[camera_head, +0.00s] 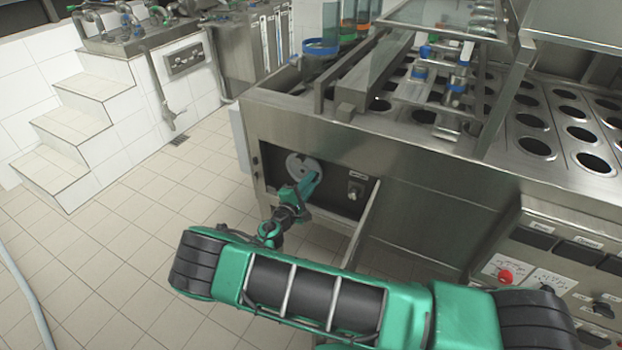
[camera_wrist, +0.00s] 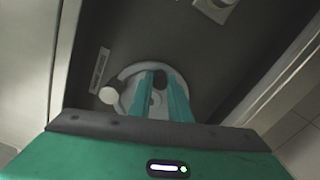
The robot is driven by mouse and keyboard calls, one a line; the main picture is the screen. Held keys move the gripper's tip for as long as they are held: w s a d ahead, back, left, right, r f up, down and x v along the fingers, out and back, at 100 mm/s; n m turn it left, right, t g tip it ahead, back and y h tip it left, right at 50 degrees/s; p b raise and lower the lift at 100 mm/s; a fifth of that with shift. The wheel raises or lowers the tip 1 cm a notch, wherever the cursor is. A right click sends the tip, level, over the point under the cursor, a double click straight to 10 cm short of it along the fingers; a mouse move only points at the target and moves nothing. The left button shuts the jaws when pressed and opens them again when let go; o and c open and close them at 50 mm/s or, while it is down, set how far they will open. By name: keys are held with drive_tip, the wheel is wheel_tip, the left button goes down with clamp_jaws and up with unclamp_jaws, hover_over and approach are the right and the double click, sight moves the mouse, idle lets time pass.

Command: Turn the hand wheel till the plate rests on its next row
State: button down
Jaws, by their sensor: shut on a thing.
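The hand wheel (camera_head: 296,163) is a round grey disc on a dark panel at the left end of the steel machine. In the wrist view the wheel (camera_wrist: 128,73) has a pale round knob (camera_wrist: 110,96) at its left edge. My gripper (camera_head: 309,181) is at the wheel. In the wrist view its two green fingers (camera_wrist: 160,80) are shut on the wheel's middle, with a dark part between them. The fingers cover part of the wheel. A steel plate (camera_head: 512,122) with rows of round holes lies on top of the machine; part is hidden by the frame above it.
A small switch (camera_head: 355,190) sits right of the wheel on the panel. A steel edge (camera_head: 362,222) stands out close to my arm on the right. A control panel (camera_head: 505,277) with a red knob is at lower right. Tiled floor (camera_head: 120,230) is free at left.

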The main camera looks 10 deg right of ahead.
drive_tip(key=shift+w+f+m, duration=0.1)
drive_tip(key=shift+f+m, duration=0.45)
drive_tip(key=shift+m, duration=0.5)
drive_tip(key=shift+f+m, duration=0.5)
drive_tip(key=shift+m, duration=0.55)
drive_tip(key=c, duration=1.6)
unclamp_jaws()
drive_tip(key=shift+w, duration=0.1)
drive_tip(key=shift+c, duration=0.2)
drive_tip(key=shift+a, duration=0.1)
drive_tip(key=v, duration=1)
drive_tip(key=shift+s+a, duration=0.2)
drive_tip(key=shift+s, duration=0.15)
drive_tip(key=shift+f, duration=0.1)
